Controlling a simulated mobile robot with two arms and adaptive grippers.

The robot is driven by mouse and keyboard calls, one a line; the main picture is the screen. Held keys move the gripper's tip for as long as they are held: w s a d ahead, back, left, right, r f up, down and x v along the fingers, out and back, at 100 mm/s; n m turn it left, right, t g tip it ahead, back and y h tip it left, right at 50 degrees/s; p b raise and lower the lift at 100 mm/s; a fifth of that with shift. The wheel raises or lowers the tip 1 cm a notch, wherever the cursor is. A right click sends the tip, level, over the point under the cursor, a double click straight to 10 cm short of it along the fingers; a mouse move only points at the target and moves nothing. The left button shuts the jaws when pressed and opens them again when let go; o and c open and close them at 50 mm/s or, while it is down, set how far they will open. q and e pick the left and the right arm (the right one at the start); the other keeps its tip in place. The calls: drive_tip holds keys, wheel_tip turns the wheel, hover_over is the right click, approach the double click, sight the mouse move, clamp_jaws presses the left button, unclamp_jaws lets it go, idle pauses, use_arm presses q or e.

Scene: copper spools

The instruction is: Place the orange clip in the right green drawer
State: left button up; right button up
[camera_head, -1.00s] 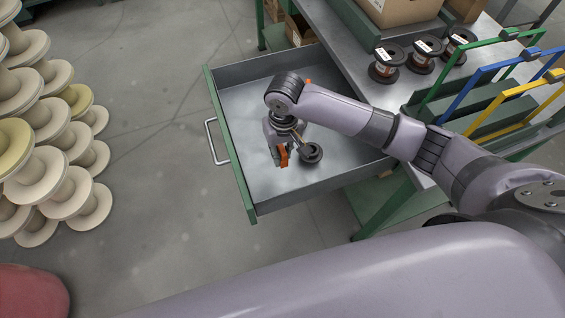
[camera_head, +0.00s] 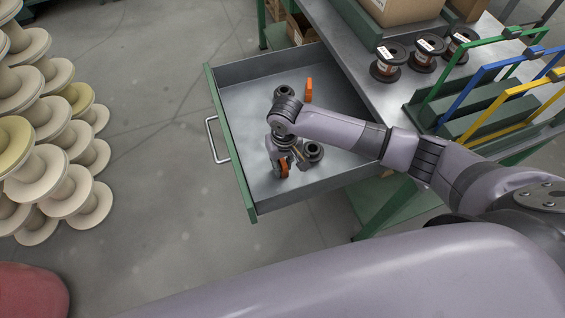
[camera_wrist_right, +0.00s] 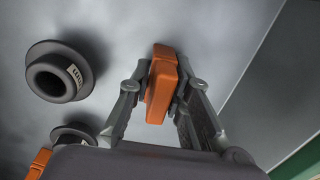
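The green-fronted drawer (camera_head: 232,150) stands pulled out, with a grey metal inside. My right gripper (camera_head: 280,166) is low inside it, near the front panel. It has an orange clip (camera_head: 283,170) between its fingers. In the right wrist view the gripper (camera_wrist_right: 162,88) is closed on both sides of this clip (camera_wrist_right: 161,90). I cannot tell whether the clip touches the drawer floor. A second orange clip (camera_head: 309,90) lies farther back in the drawer and shows partly in the wrist view (camera_wrist_right: 39,163). My left gripper is not in view.
A dark spool (camera_head: 313,151) stands in the drawer beside the gripper; another (camera_head: 284,91) is partly hidden behind my arm. The workbench (camera_head: 355,85) holds more spools (camera_head: 389,62) and a rack with coloured frames (camera_head: 480,110). Pale spools (camera_head: 70,190) are stacked at left.

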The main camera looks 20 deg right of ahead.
sight(284, 160)
drive_tip(key=o, duration=0.4)
drive_tip(key=shift+c, duration=0.2)
drive_tip(key=r+p, duration=0.1)
drive_tip(key=r, duration=1.1)
drive_tip(key=shift+d+r, duration=0.15)
drive_tip(key=shift+d, duration=0.05)
